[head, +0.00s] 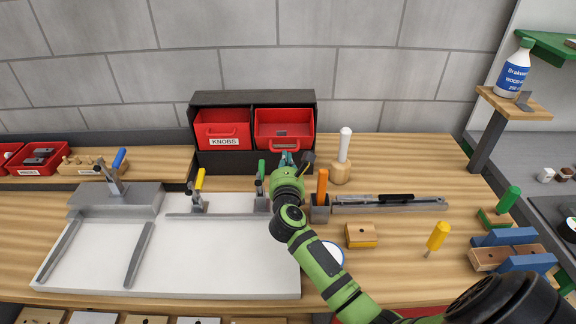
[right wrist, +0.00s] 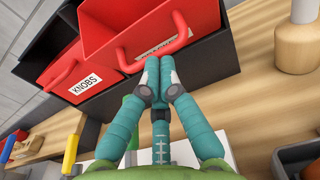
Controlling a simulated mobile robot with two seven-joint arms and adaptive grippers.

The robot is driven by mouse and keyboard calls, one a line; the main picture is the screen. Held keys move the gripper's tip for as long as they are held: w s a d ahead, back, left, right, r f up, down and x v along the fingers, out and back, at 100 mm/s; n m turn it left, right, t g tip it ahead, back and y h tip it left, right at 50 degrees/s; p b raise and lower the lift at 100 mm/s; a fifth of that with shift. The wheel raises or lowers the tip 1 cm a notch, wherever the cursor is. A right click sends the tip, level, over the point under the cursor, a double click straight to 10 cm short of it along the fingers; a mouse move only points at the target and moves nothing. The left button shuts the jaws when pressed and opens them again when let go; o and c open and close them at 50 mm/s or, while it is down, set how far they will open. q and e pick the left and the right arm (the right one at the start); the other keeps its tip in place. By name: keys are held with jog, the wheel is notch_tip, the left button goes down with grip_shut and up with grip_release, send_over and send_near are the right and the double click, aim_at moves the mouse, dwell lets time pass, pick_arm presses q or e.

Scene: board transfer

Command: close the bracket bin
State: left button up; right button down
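A black two-bay cabinet (head: 253,98) stands against the wall at the back of the bench. Its right red bin (head: 284,122) juts forward and shows its open inside. Its front label is mostly hidden by my gripper, so I cannot read it. My right gripper (head: 287,160) is in front of this bin. In the right wrist view the gripper's teal fingers (right wrist: 160,68) are drawn together at the bin's red handle (right wrist: 168,46). The fingertips look close against the handle, not clearly around it. My left gripper is not in view.
The left red bin (head: 223,130), labelled KNOBS, sits beside it. A white-handled tool on a wooden base (head: 341,172) stands right of the cabinet. A white board fixture with clamps (head: 200,250) fills the bench's left front. An orange-handled tool (head: 321,190) stands near my arm.

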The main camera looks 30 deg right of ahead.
aim_at(285, 141)
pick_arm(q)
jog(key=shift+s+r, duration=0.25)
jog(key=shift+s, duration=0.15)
pick_arm(e)
jog(key=shift+w+r, duration=0.15)
jog(key=shift+r, duration=0.2)
pick_arm(q)
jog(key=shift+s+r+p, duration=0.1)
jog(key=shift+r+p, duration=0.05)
jog(key=shift+p, duration=0.2)
pick_arm(e)
jog(key=shift+w+d+r, duration=0.1)
jog(key=shift+r, duration=0.1)
jog(key=shift+w+r+p, duration=0.1)
jog(key=shift+r+p, duration=0.15)
jog(key=shift+p, duration=0.05)
jog(key=shift+w+d+r+p, duration=0.25)
jog(key=shift+r+p, duration=0.2)
jog(key=shift+r, duration=0.05)
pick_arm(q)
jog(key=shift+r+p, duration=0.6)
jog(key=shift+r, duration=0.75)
pick_arm(e)
jog(key=shift+w+d+r, duration=0.3)
jog(key=shift+w+r, duration=0.25)
jog(key=shift+r, duration=0.05)
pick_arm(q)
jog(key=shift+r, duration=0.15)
pick_arm(e)
jog(key=shift+w+d+r, duration=0.1)
